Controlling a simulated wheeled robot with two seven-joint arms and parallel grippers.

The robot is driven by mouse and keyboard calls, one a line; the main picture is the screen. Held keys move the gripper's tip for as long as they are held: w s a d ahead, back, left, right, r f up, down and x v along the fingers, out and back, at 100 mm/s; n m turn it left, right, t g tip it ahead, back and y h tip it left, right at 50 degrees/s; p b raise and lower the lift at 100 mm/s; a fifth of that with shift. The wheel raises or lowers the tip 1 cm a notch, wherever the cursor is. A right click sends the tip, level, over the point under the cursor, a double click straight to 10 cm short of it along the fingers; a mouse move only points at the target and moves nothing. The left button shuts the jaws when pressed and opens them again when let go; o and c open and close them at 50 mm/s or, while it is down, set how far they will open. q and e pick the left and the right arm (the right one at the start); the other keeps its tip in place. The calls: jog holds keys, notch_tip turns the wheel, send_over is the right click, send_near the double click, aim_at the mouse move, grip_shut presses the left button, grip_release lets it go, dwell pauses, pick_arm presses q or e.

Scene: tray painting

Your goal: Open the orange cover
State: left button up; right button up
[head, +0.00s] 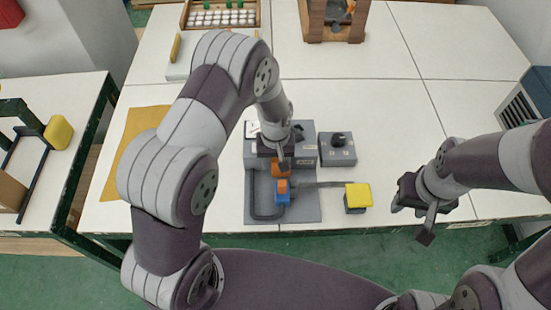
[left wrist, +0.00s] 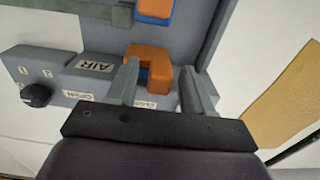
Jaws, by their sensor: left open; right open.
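An orange cover (head: 280,169) sits on the grey fixture, just below my left gripper (head: 281,154) in the head view. In the left wrist view, the orange cover (left wrist: 147,53) is a bent piece with some blue showing under it. My left gripper (left wrist: 158,75) is open, its fingers on either side of the cover's near part. Whether a finger touches it I cannot tell. A second orange piece (head: 282,187) sits on a blue block (head: 283,199) nearer the table's front. My right gripper (head: 424,208) is open and empty, over the table's front right.
The grey fixture (head: 307,207) carries labels reading AIR and OPEN (left wrist: 78,96). A box with a black knob (head: 338,140) stands right of it. A yellow-topped block (head: 357,196) stands at the front. An ochre sheet (head: 130,140) lies left. The table's right middle is clear.

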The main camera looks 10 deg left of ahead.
pick_arm(q)
jog(key=shift+c, duration=0.3)
grip_shut()
jog(key=a, duration=0.2)
jog(key=s+a+p, duration=0.1)
jog(key=a, duration=0.2)
jog(key=shift+s+a, duration=0.1)
jog(key=shift+s, duration=0.05)
jog(key=shift+c, duration=0.5)
grip_release()
jog(key=shift+a, duration=0.1)
jog(key=shift+o, duration=0.8)
jog(key=shift+s+a, duration=0.15)
jog(key=shift+r, duration=0.1)
notch_tip(320, 180, up, 13)
jog(key=b, duration=0.1)
jog(key=shift+f, duration=0.2)
